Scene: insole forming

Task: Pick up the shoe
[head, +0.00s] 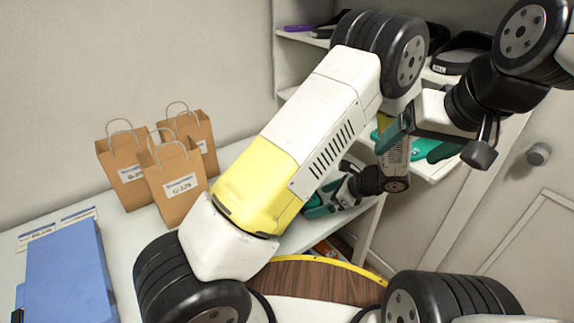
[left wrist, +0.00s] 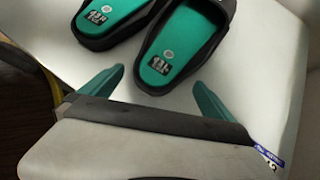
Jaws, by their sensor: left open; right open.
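Two black slide shoes with green insoles lie side by side on a white surface in the left wrist view, the nearer one (left wrist: 180,48) in front of the fingers and the other (left wrist: 112,18) to its left. Both are cut off by the top edge. My left gripper (left wrist: 158,77) is open and empty, its teal fingers spread either side of the nearer shoe's end. My right gripper (head: 394,134) is open, higher and further right, with teal fingers.
Paper bags (head: 177,180) and a blue box (head: 68,272) stand on the white table at left. A shelf unit (head: 291,62) at the back holds black footwear (head: 462,53) and a green item (head: 428,150). A grey-white door (head: 530,215) is at right.

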